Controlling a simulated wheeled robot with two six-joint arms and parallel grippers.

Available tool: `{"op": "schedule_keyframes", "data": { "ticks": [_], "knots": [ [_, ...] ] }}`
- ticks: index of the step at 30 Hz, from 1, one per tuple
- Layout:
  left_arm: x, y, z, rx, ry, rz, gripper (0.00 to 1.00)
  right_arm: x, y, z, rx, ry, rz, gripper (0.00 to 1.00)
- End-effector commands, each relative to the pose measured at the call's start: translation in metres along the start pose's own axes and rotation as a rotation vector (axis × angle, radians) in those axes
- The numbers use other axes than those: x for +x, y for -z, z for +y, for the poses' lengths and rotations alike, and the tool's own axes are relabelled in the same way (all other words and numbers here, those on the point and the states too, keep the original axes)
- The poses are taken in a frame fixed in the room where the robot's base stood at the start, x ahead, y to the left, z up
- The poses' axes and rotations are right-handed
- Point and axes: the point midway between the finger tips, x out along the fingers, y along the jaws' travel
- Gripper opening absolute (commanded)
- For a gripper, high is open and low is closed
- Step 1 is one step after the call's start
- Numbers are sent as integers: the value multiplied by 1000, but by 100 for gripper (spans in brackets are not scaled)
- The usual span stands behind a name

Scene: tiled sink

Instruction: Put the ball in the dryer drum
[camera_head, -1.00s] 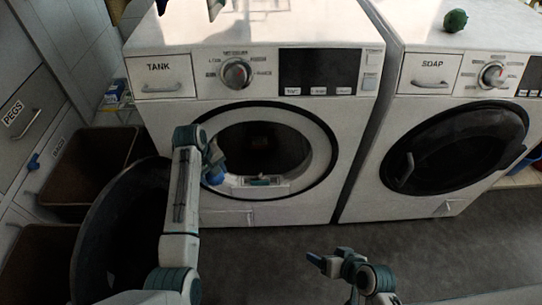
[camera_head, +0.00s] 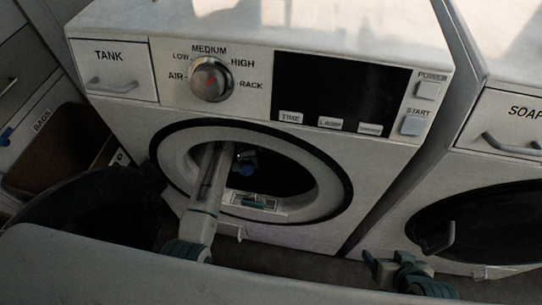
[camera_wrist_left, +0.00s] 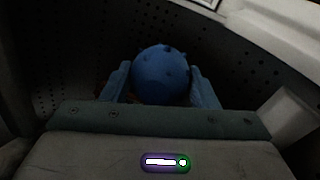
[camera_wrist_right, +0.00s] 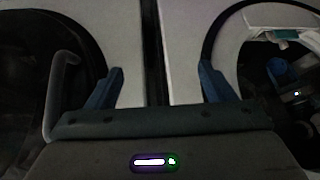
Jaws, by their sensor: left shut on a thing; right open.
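The blue knobbed ball (camera_wrist_left: 160,76) is between the two blue fingers of my left gripper (camera_wrist_left: 162,85), which is shut on it. Perforated dark drum walls surround them in the left wrist view. In the head view my left arm passes through the round opening of the left machine, the dryer (camera_head: 120,125), into its dark drum (camera_head: 290,172). A blue bit of the gripper or ball shows inside; I cannot tell which. My right gripper (camera_head: 383,268) is open and empty in front of the machines; its spread fingers show in the right wrist view (camera_wrist_right: 162,85).
The dryer's dark round door (camera_head: 85,215) stands open at the left. A second machine (camera_head: 505,165) with a closed dark door and handle (camera_head: 437,240) stands at the right. A brown bin (camera_head: 45,170) is at the far left.

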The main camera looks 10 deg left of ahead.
Motion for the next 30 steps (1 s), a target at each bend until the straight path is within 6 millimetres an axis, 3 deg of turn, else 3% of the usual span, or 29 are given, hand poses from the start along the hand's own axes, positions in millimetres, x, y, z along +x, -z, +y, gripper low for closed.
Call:
{"op": "schedule_keyframes", "data": {
  "ticks": [9, 19, 30],
  "knots": [
    [52, -1, -10, 10, 1, -5, 27, 10, 2, -6, 29, 26, 109, 76],
    [90, -1, -17, 9, 1, -5, 27, 18, 2, -10, 63, 52, 204, 76],
    [98, 0, -19, 9, 1, -3, 27, 18, 5, -12, 73, 58, 233, 76]
  ]
}}
